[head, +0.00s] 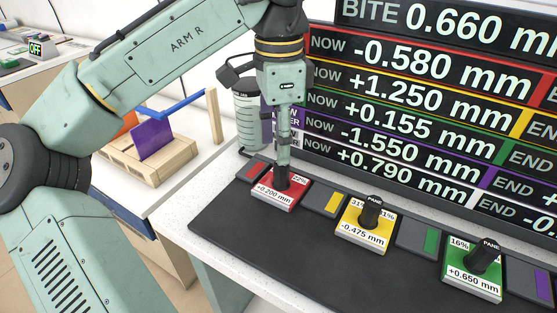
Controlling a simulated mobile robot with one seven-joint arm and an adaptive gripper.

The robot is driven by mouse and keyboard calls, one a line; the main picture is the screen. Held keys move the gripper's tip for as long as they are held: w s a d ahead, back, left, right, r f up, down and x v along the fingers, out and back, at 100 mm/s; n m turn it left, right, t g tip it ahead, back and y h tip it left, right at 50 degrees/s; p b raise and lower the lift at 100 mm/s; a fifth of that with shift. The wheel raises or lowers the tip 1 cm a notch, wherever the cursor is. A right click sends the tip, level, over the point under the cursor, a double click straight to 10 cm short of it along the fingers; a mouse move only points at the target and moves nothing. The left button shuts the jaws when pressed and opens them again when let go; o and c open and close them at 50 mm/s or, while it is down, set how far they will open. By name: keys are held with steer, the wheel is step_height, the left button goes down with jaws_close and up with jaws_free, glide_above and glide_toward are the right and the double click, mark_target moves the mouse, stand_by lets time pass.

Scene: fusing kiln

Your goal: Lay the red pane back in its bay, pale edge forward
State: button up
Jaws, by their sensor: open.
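The red pane (291,200) lies on the dark mat (240,223) at the left end of a row of panes. A white strip reading +0.200 mm crosses its face, and 22% shows at its upper right. A dark upright knob (281,184) stands on the pane. My gripper (282,176) points straight down at this knob, its fingers open at the knob's top. Whether they touch it is too small to tell. The fingers and knob hide part of the pane. A grey plate with a red patch (255,169) lies just behind-left of the pane.
A yellow pane (375,239) and a green pane (475,282), each with a dark knob, lie further right, beside colour-patched grey plates. A display board (420,110) stands close behind. A wooden crate (160,174) is at left. The mat's front is clear.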

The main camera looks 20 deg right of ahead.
step_height(320, 180, up, 5)
steer(key=shift+r, duration=0.1)
stand_by(0.6)
